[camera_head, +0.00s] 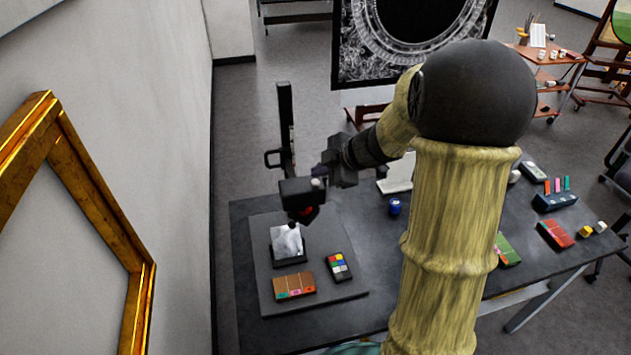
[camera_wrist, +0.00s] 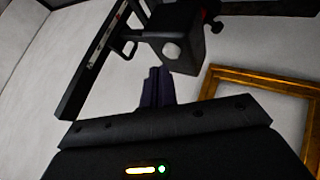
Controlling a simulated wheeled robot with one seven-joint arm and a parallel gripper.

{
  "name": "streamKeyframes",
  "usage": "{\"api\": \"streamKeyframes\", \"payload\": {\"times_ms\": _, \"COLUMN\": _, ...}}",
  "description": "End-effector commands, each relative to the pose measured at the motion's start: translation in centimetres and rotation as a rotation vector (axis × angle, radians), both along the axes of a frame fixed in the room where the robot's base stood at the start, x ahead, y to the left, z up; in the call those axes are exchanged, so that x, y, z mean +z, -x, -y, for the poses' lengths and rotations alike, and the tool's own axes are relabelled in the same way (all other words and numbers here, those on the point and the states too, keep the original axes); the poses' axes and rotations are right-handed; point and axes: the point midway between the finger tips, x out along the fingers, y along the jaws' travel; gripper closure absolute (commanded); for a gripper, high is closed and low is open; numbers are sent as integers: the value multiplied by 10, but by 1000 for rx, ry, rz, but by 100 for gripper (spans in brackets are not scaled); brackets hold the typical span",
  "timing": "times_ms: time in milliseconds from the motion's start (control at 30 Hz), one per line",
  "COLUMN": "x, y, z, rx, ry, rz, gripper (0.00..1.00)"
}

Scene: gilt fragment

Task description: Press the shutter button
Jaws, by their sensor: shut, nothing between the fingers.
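A dark box-shaped camera (camera_head: 298,192) hangs on a black upright stand (camera_head: 286,130) over the table. The camera also shows in the wrist view (camera_wrist: 190,42), tilted in the picture. A pale round button (camera_wrist: 172,50) is on its near face; a pale spot (camera_head: 316,183) at the camera's right side in the head view seems to be the same button. My gripper (camera_head: 322,171) is beside the camera's right side. In the wrist view my fingers (camera_wrist: 157,78) are shut and empty, pointing toward the camera just below and left of the button. I cannot tell whether they touch it.
Under the camera, a grey board (camera_head: 262,262) on the dark table (camera_head: 240,335) carries a pale crumpled piece (camera_head: 286,241), a colour chart (camera_head: 338,266) and a brown box (camera_head: 294,286). A blue jar (camera_head: 395,206) stands to the right. A gilt frame (camera_head: 100,205) is at the left wall.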

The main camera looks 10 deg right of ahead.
Motion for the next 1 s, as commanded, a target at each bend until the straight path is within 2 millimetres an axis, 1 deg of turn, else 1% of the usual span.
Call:
{"api": "streamKeyframes", "payload": {"times_ms": 600, "x": 0, "y": 0, "z": -1, "rx": 2, "ry": 0, "rz": 0, "gripper": 100}}
{"api": "streamKeyframes", "payload": {"times_ms": 1000, "x": -9, "y": -1, "z": 0, "rx": 1, "ry": 1, "rz": 0, "gripper": 100}}
